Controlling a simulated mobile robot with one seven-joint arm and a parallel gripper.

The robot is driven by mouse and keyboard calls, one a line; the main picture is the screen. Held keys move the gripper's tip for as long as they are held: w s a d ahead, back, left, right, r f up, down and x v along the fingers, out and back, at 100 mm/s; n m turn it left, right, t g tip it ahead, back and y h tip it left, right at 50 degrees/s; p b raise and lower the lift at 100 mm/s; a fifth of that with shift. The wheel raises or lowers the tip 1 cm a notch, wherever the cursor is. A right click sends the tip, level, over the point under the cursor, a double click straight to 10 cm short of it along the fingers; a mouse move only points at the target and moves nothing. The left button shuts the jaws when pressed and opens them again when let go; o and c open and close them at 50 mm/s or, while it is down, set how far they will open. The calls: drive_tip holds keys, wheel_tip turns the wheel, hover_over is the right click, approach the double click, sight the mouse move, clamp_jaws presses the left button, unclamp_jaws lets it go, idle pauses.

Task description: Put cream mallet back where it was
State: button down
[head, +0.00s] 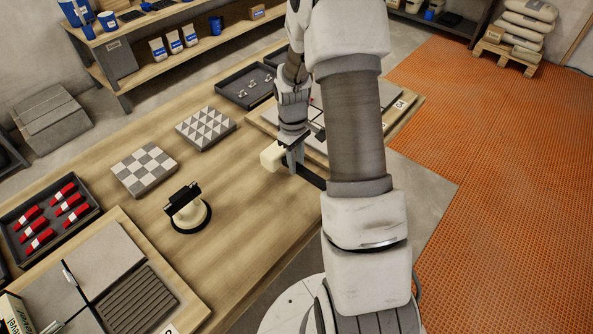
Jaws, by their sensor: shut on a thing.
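I cannot tell whether the mallet touches the bench top.
A cream round-based tool with a black handle (186,208) stands left of my gripper. Two patterned tile samples (145,170) lie beyond it. A tray of red wedges (15,238) and a tiled board (108,249) are at left. Another dark tray (233,88) lies behind. Bare bench lies between.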

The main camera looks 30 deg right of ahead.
drive_tip(key=shift+f, duration=1.8)
drive_tip(key=shift+f, duration=0.1)
drive_tip(key=c, duration=0.7)
unclamp_jaws()
